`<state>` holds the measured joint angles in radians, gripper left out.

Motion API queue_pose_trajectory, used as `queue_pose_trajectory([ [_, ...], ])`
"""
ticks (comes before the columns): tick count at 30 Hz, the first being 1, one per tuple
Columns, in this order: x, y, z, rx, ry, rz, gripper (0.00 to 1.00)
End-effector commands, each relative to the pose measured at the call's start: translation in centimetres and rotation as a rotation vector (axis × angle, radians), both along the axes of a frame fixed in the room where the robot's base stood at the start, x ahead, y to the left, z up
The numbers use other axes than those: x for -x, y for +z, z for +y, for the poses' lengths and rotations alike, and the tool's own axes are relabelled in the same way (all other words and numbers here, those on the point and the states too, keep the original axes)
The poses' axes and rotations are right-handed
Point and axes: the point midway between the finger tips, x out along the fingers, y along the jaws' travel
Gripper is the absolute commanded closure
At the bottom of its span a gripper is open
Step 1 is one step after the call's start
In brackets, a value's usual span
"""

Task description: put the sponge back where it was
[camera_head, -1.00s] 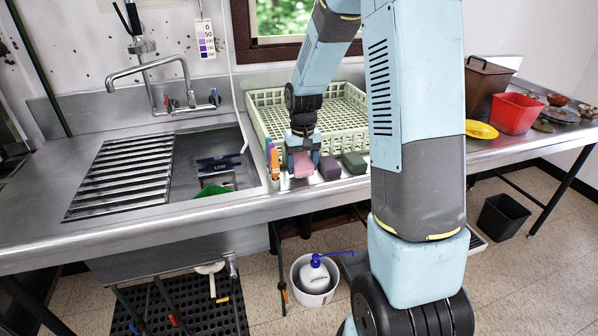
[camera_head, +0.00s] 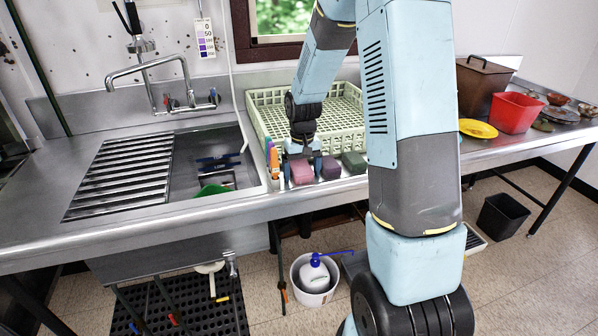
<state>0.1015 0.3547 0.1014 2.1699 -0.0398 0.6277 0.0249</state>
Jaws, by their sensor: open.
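A pink sponge (camera_head: 302,173) is on the steel counter's front strip, just right of the sink and in front of the pale green rack. My gripper (camera_head: 302,168) points down over it, open, with one finger at its left side and one at its right. Whether the fingers touch it is too small to tell. A purple sponge (camera_head: 330,168) and a dark green sponge (camera_head: 354,162) lie in a row to its right.
Upright colourful items (camera_head: 273,158) stand close left of my gripper. The pale green rack (camera_head: 345,119) is right behind. The sink (camera_head: 185,185) holds a green item and a blue-handled tool. A red bin (camera_head: 514,113) and yellow plate (camera_head: 478,129) are at right.

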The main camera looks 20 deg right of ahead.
Motion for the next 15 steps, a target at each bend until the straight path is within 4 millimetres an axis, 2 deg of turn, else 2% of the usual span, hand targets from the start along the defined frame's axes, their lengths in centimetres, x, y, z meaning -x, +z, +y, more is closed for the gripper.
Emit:
queue_pose_trajectory([
  [4, 0.0, 0.4, 0.0, 0.000, 0.000, 0.000, 0.08],
  [7, -0.1, 1.3, 0.0, 0.001, 0.000, -0.002, 0.08],
  [15, -0.1, 6.4, 0.0, 0.000, 0.000, -0.004, 0.08],
])
